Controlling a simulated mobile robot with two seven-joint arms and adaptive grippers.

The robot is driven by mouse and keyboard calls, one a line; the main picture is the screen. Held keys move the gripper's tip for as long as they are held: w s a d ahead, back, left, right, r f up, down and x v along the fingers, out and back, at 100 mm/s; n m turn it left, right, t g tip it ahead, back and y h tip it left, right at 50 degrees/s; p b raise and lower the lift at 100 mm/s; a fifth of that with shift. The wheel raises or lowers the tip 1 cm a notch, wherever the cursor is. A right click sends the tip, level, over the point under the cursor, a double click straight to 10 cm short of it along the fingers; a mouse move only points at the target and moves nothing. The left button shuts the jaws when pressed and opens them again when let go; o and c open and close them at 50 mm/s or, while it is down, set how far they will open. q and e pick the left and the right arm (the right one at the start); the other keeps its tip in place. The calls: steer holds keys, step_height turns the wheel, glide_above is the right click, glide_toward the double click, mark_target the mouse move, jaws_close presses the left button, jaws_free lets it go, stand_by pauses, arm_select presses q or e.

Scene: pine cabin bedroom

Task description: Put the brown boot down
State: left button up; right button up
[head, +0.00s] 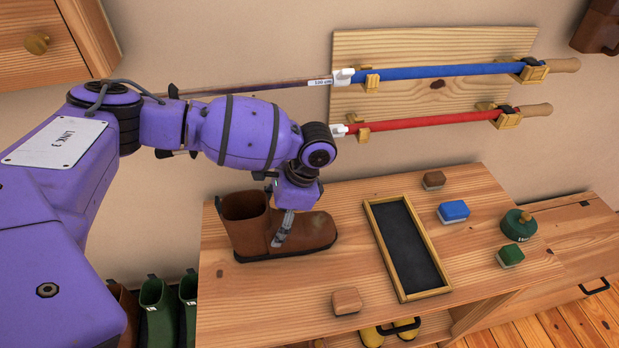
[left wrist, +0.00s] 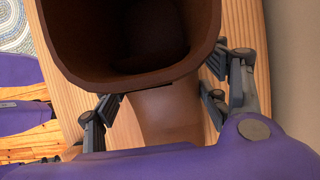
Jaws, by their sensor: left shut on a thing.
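The brown boot (head: 252,222) is upright at the left end of the pine bench top (head: 350,200), its toe pointing right. Its sole is on or very close to the wood; I cannot tell whether it bears weight. My left gripper (head: 281,232) comes down from above and is shut on the boot just in front of the shaft. In the left wrist view the open boot mouth (left wrist: 135,40) fills the upper middle, and the fingers of my left gripper (left wrist: 158,112) sit on either side of the boot. My right gripper is not in view.
A black tray with a wooden rim (head: 379,232) lies right of the boot. Brushes and blocks, including a blue one (head: 453,211), a green tin (head: 517,223) and a tan block (head: 346,301), stand around it. Green boots (head: 158,308) stand below left. Blue and red poles (head: 440,71) hang behind.

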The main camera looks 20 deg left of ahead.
arm_select(q)
steer(key=o, duration=1.7)
steer(key=shift+s, duration=0.1)
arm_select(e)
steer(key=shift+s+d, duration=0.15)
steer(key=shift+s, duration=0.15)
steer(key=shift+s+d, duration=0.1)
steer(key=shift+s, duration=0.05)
